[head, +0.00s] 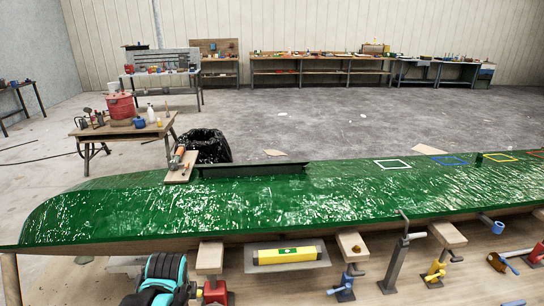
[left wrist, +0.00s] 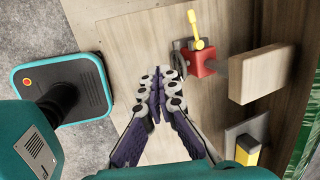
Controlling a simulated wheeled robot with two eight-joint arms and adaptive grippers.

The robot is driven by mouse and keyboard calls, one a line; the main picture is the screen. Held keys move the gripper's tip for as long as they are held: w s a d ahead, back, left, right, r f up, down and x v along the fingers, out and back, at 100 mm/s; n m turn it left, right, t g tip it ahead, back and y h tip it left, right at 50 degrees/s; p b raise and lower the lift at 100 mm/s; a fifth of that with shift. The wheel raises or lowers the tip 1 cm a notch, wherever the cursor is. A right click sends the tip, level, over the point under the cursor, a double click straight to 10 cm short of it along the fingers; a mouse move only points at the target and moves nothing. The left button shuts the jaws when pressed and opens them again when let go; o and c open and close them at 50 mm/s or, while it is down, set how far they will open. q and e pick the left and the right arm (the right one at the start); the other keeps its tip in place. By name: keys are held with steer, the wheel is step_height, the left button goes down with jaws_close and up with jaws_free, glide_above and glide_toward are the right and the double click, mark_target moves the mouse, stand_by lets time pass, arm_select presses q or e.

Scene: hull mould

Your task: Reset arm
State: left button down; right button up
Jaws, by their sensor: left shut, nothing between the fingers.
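My left gripper (left wrist: 158,75) shows in the left wrist view with its two purple-padded fingers together and nothing between them. It hangs beside a wooden panel, left of a red clamp (left wrist: 203,60) with a yellow handle, apart from it as far as I can tell. In the head view a teal and black part of my left arm shows at the bottom, in front of the green hull mould (head: 250,205); the fingers cannot be made out there. My right gripper is in neither view.
Wooden blocks (head: 210,257) on clamps line the mould's near edge, with a yellow level (head: 287,255) between them. One wooden block (left wrist: 262,73) is right of the left gripper. A dark strip (head: 250,170) lies on the mould. Benches stand behind, across open floor (head: 320,125).

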arm_select(q)
steer(key=s+d+r+n+t+h, duration=0.1)
steer(key=s+d+n, duration=0.5)
steer(key=n, duration=1)
steer(key=s+r+t, duration=0.1)
steer(key=s+t, duration=0.1)
steer(key=s, duration=0.1)
steer(key=shift+s+d+r+t+h, duration=0.3)
steer(key=shift+s+d+t+h, duration=0.05)
steer(key=shift+t+h, duration=0.05)
